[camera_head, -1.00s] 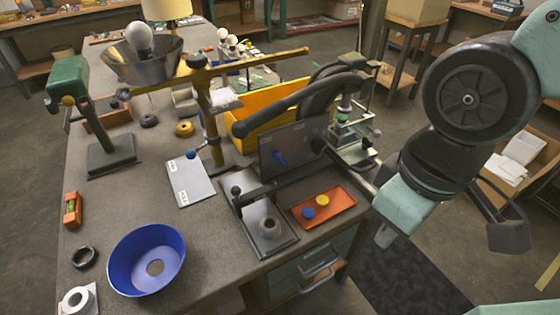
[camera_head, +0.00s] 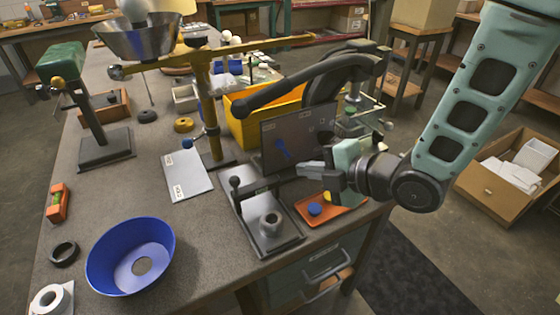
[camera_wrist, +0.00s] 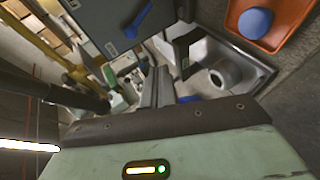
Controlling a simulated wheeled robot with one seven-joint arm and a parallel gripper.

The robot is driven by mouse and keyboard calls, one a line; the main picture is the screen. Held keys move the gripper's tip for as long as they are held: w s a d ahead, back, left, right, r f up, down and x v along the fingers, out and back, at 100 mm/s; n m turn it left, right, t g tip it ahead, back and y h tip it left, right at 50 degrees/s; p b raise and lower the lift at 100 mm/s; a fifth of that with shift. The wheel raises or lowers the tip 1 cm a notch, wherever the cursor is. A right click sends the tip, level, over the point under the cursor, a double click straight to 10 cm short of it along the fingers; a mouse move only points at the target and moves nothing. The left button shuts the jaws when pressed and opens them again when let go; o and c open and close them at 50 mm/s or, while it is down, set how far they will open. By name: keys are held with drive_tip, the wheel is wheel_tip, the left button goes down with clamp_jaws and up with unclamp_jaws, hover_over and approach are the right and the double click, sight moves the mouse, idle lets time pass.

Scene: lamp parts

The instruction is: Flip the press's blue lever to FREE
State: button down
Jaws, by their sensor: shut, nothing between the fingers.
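The blue lever (camera_head: 283,149) sits on the face of an upright dark grey panel (camera_head: 303,134) at the press. It is tilted, its upper end to the left and its lower end to the right. Small pale labels on the panel are too small to read. In the wrist view the blue lever (camera_wrist: 138,19) shows at the top, on the panel (camera_wrist: 105,18). My gripper (camera_head: 303,169) is shut and empty, in front of the panel's lower right part. It points left, just right of and below the lever, apparently apart from it. Its fingers (camera_wrist: 158,88) also show in the wrist view.
An orange tray (camera_head: 345,209) with a blue disc (camera_head: 315,209) lies below my gripper. A yellow bin (camera_head: 240,126) is behind.

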sight(284, 151)
drive_tip(key=n+y, duration=0.1)
drive_tip(key=f+n+y+b, duration=0.1)
drive_tip(key=n, duration=0.1)
drive_tip(key=n+y, duration=0.2)
drive_tip(key=shift+s+a+f+t+b, duration=0.15)
drive_tip(key=shift+s+f+t+b, duration=0.1)
drive_tip(key=shift+t+b, duration=0.15)
drive_tip(key=shift+w, duration=0.1)
drive_tip(key=p+x, duration=0.2)
drive_tip(key=x, duration=0.7)
drive_tip(key=shift+a+r+p, duration=0.1)
drive_tip(key=shift+r+p, duration=0.05)
drive_tip(key=shift+p, duration=0.2)
drive_tip(key=w+d, duration=0.1)
drive_tip(key=w+d+p, duration=0.1)
drive_tip(key=shift+w+r, duration=0.2)
drive_tip(key=shift+w, duration=0.2)
drive_tip(key=shift+w+d, duration=0.1)
drive_tip(key=shift+d, duration=0.05)
drive_tip(key=shift+w+d, duration=0.1)
drive_tip(key=shift+d, duration=0.05)
